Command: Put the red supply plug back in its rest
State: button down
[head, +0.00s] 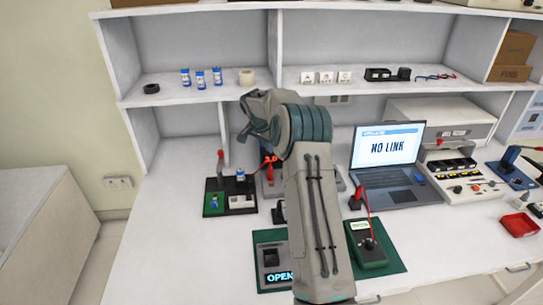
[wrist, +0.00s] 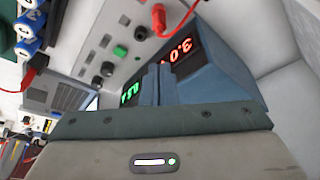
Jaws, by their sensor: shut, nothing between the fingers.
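A red plug (wrist: 158,19) with a red lead shows at the top of the wrist view, by the light panel of the bench supply (wrist: 215,65). Whether it is seated in a socket or a rest, I cannot tell. My gripper (wrist: 160,70) is shut and empty, its fingers in front of the supply's displays and apart from the plug. In the head view my arm covers most of the supply; a bit of red (head: 268,166) shows beside the arm, and the fingers cannot be made out. I cannot identify the plug's rest.
A battery board (head: 230,200) stands left of my arm. A laptop (head: 388,165) reading "NO LINK" and a green meter (head: 368,245) are to the right. A green mat with a switch box (head: 271,256) lies in front. The left bench top (head: 165,230) is clear.

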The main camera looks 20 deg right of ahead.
aim_at(270, 173)
jog(key=p+x, duration=0.2)
jog(key=x, duration=0.7)
jog(key=shift+f, duration=0.15)
jog(key=shift+d, duration=0.1)
